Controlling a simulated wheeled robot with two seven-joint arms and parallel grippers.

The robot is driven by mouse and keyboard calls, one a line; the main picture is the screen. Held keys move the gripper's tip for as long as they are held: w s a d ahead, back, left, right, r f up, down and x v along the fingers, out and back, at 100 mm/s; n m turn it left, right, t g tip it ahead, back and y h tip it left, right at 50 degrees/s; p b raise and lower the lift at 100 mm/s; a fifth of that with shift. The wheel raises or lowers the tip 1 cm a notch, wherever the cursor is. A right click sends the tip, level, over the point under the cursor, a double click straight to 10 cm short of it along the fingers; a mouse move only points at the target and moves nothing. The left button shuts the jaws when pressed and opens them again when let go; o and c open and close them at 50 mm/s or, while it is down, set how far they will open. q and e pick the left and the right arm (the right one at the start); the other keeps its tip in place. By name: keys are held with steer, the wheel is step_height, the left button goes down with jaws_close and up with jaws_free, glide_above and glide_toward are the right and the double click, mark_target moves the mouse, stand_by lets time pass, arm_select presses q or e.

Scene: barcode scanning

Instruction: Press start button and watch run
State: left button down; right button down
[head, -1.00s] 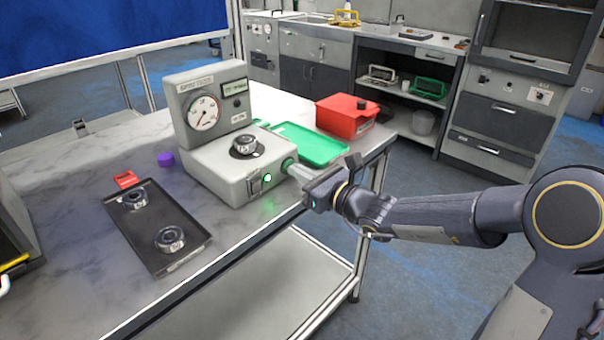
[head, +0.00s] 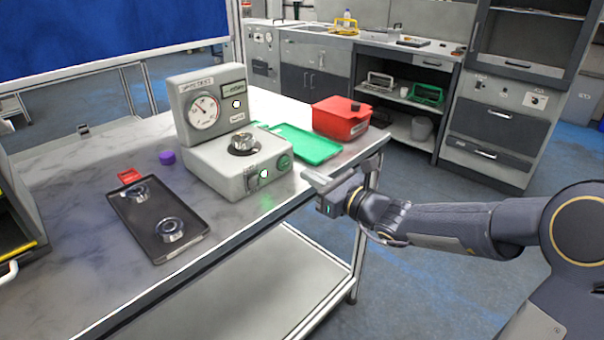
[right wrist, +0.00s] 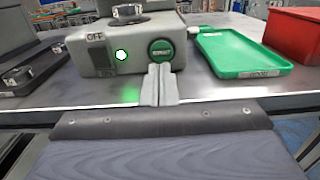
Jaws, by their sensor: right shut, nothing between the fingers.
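The grey test machine (head: 215,165) stands on the table with a dial gauge (head: 203,112) on its upright panel. A metal ring part (head: 242,143) sits on top of its base. The round green start button (head: 284,162) is on the front face; it also shows in the right wrist view (right wrist: 161,49). Left of it a light (head: 264,173) glows bright, beside a switch marked OFF (right wrist: 98,64). A white light (head: 237,104) also glows on the upright panel. My right gripper (head: 308,178) is shut and empty, a little in front of the button and apart from it.
A black tray (head: 150,246) with two ring parts lies left of the machine, near a purple cap (head: 166,158) and a red tag (head: 129,175). A green tray (head: 318,146) and a red box (head: 341,118) stand to the right. The table's front edge is close to my right arm.

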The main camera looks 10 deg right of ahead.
steer(key=v, duration=0.7)
steer(key=shift+d, duration=0.25)
steer(key=shift+s+f, duration=0.15)
stand_by(1.7)
steer(key=s+a+n+g+y, duration=0.1)
steer(key=s+a+n+g, duration=0.3)
steer(key=s+n, duration=0.3)
steer(key=s+a+n+g+y, duration=0.1)
steer(key=s+a+n+g, duration=0.2)
steer(key=s+n, duration=0.4)
steer(key=s+d+f+n+g+h, duration=0.1)
steer(key=s+d+f+n+h, duration=0.2)
steer(key=s+f+n+h, duration=0.25)
steer(key=s+d+f+n+g+h, duration=0.1)
steer(key=s+d+f+n+h, duration=0.25)
steer(key=s+n, duration=0.4)
step_height(320, 180, up, 14)
steer(key=p, duration=1.5)
steer(key=shift+w+d+r+g+y, duration=0.2)
steer(key=shift+w+g+y, duration=0.1)
steer(key=shift+w+y, duration=0.1)
